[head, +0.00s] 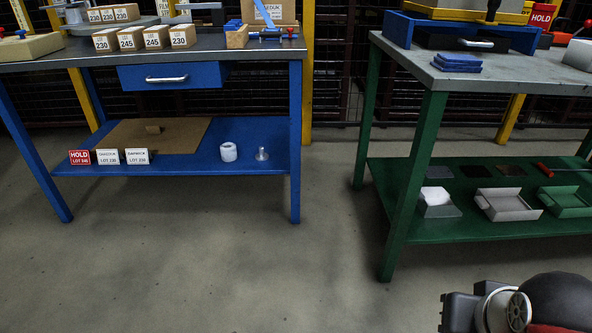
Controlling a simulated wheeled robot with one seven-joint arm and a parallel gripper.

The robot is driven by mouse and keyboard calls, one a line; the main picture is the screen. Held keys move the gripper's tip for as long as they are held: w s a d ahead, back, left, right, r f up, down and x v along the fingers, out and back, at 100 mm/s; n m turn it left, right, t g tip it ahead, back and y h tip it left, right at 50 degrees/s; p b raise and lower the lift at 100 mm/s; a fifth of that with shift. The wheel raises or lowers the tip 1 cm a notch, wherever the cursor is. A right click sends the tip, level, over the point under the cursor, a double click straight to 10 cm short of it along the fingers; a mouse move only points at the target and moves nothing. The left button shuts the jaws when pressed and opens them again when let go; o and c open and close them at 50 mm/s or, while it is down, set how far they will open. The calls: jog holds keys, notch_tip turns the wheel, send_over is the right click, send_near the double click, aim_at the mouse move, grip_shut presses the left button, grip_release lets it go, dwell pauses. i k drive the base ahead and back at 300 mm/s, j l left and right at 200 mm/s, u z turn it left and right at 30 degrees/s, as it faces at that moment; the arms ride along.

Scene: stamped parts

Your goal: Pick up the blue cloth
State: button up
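The blue cloth (457,62) lies folded in a small flat stack on the grey top of the green workbench (500,73), near its front left edge. Nothing covers it. Part of my own arm shows at the bottom right corner, well below and in front of that bench. My gripper's fingers do not show in the head view, and nothing touches the cloth.
A blue frame (399,30) with a yellow plate stands behind the cloth. The green lower shelf (440,228) holds grey trays (506,204). A blue workbench (294,130) with labelled boxes (157,37) stands left. Bare floor (230,275) lies in front and between the benches.

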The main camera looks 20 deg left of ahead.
aim_at(446, 63)
jog(key=u, duration=1.1)
jog(key=l+u, duration=0.1)
jog(key=u, duration=0.4)
jog(key=l+u, duration=0.15)
jog(key=u, duration=0.35)
jog(key=l+u, duration=0.1)
jog(key=u, duration=0.4)
jog(key=k+l+u, duration=0.1)
jog(key=u, duration=0.9)
jog(key=k+l+u, duration=0.15)
jog(key=k, duration=0.25)
jog(key=k+l+u, duration=0.15)
jog(key=k, duration=0.25)
jog(key=l+z, duration=0.15)
jog(key=z, duration=2.9)
jog(key=l, duration=0.1)
